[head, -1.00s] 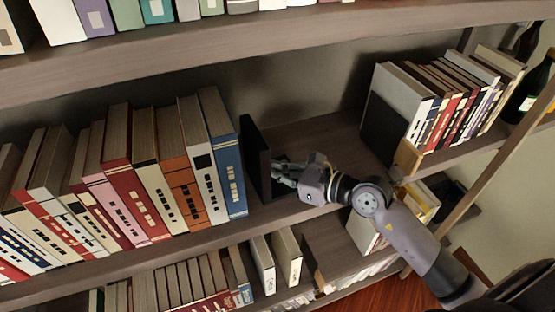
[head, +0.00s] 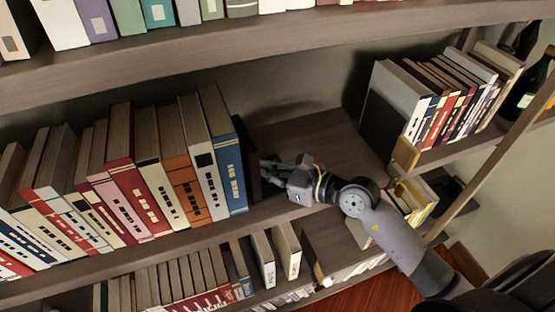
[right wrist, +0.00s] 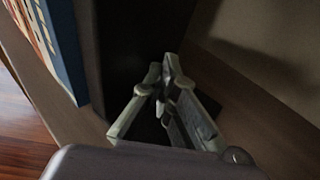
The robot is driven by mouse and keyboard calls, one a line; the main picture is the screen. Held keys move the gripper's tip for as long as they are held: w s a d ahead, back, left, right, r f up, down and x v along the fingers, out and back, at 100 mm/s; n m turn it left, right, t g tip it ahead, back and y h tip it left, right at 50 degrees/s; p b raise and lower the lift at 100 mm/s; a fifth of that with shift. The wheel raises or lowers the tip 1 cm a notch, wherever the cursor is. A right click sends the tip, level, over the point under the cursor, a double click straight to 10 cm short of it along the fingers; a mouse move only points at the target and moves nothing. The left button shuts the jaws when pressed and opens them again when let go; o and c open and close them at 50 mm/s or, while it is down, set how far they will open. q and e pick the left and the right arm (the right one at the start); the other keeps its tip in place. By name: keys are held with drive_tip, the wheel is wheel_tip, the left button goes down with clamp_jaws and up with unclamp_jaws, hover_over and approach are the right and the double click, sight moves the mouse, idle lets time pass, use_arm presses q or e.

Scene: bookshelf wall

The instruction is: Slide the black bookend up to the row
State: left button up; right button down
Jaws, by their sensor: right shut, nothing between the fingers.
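The black bookend (head: 248,165) stands upright on the middle shelf at the right end of the row of books. Its plate is right beside the blue book (head: 228,165), with no clear gap in the head view. The right wrist view shows the dark bookend (right wrist: 125,45) and the blue book (right wrist: 66,50) at upper left. My right gripper (head: 268,165) is shut and empty, with its fingertips at the bookend's right face; they also show in the right wrist view (right wrist: 165,75). I cannot tell whether they touch it. My left gripper is not in view.
The shelf right of the bookend (head: 315,135) is bare up to another group of books (head: 400,90) with a dark end piece. A shelf with books lies above and another below. A wooden post (head: 490,150) and bottles stand at the right.

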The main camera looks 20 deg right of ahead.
drive_tip(key=shift+a, duration=0.55)
drive_tip(key=shift+f, duration=0.1)
drive_tip(key=shift+d+f, duration=0.1)
drive_tip(key=shift+d, duration=0.4)
drive_tip(key=shift+d+b, duration=0.85)
drive_tip(key=shift+d, duration=0.65)
drive_tip(key=shift+r, duration=0.2)
drive_tip(key=v, duration=0.9)
drive_tip(key=shift+s+d, duration=0.2)
drive_tip(key=shift+s, duration=0.15)
drive_tip(key=shift+v, duration=1.05)
drive_tip(key=shift+r, duration=0.1)
